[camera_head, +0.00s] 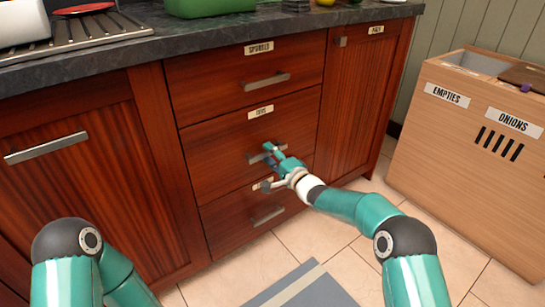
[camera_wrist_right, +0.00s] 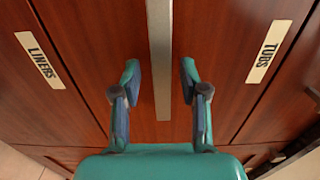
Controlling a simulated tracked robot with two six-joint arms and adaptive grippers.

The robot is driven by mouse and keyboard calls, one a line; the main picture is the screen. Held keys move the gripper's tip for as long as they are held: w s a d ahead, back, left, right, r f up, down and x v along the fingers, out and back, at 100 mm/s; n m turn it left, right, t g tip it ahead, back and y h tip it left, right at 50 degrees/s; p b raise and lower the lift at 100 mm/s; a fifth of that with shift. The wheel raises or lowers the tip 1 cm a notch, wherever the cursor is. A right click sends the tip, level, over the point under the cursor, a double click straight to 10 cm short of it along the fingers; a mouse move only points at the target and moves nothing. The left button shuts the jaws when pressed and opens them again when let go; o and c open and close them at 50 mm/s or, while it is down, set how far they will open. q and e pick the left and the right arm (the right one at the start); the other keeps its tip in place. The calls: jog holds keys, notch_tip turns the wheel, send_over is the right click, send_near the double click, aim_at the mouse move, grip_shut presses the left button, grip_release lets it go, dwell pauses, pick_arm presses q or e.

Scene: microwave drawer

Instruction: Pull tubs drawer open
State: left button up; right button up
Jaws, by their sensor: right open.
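The tubs drawer (camera_head: 215,150) is the middle one of three wooden drawers under the counter and looks shut flush. Its label (camera_head: 261,112) is small in the head view, but the wrist view shows TUBS (camera_wrist_right: 269,50). Its metal bar handle (camera_head: 258,157) is partly hidden by my right gripper (camera_head: 269,164). In the right wrist view the handle (camera_wrist_right: 160,60) runs between the two open fingers of my right gripper (camera_wrist_right: 160,75), with gaps on both sides. My left arm shows at the lower left, its gripper out of view.
The top drawer (camera_head: 225,86) and the bottom drawer (camera_head: 230,220), labelled LINERS (camera_wrist_right: 38,58) in the wrist view, are shut. Cupboard doors (camera_head: 80,180) flank the stack. A wooden bin (camera_head: 440,140) marked EMPTIES and ONIONS stands at right.

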jog(key=shift+w+a, duration=0.3)
jog(key=shift+w, duration=0.2)
jog(key=shift+c, duration=0.2)
grip_shut()
